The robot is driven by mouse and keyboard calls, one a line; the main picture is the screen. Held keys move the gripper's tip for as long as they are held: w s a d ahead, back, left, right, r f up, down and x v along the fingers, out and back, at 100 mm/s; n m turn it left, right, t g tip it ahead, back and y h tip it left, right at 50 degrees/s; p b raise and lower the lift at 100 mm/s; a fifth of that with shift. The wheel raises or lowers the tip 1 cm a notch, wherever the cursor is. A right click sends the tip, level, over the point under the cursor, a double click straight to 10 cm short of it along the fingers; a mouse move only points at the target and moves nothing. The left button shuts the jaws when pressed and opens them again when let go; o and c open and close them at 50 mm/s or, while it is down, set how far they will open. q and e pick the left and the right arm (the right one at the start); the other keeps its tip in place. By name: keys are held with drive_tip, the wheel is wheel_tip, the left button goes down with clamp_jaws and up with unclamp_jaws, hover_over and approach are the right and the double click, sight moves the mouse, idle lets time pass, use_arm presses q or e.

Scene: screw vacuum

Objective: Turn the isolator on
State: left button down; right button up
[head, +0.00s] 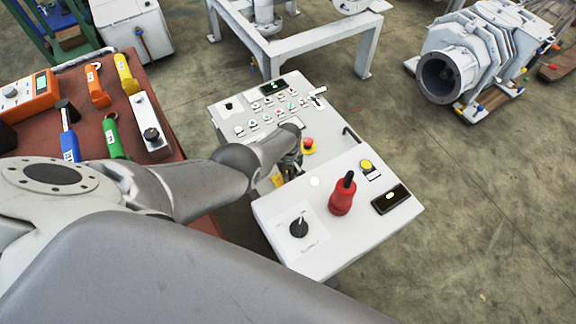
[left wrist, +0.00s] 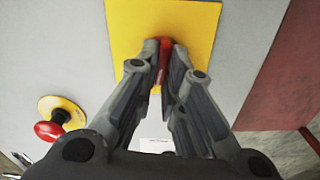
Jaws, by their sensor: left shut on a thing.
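The isolator shows in the left wrist view as a yellow plate (left wrist: 190,18) with a red handle (left wrist: 165,58) at its middle, on a light grey panel. My left gripper (left wrist: 163,62) has its two fingers closed on the red handle, one on each side, and they hide part of it. In the head view my left gripper (head: 290,165) is over the control console, and a little of the yellow plate (head: 277,181) shows beside it. My arm hides most of the isolator there. My right gripper is not in view.
A red emergency button (head: 308,145) on yellow is close beside the gripper. The console (head: 340,250) also carries a red joystick (head: 342,195), a black rotary knob (head: 299,228) and a yellow button (head: 366,164). A brown table (head: 100,118) with tools stands left.

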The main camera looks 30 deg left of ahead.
use_arm(q)
drive_tip(key=m, duration=0.3)
drive_tip(key=shift+m, duration=0.4)
drive_tip(key=shift+w+d+m, duration=0.1)
drive_tip(key=shift+d+m, duration=0.05)
drive_tip(key=shift+m, duration=1.45)
drive_tip(key=c, duration=1)
unclamp_jaws()
drive_tip(key=shift+f, duration=0.1)
drive_tip(key=shift+c, duration=0.2)
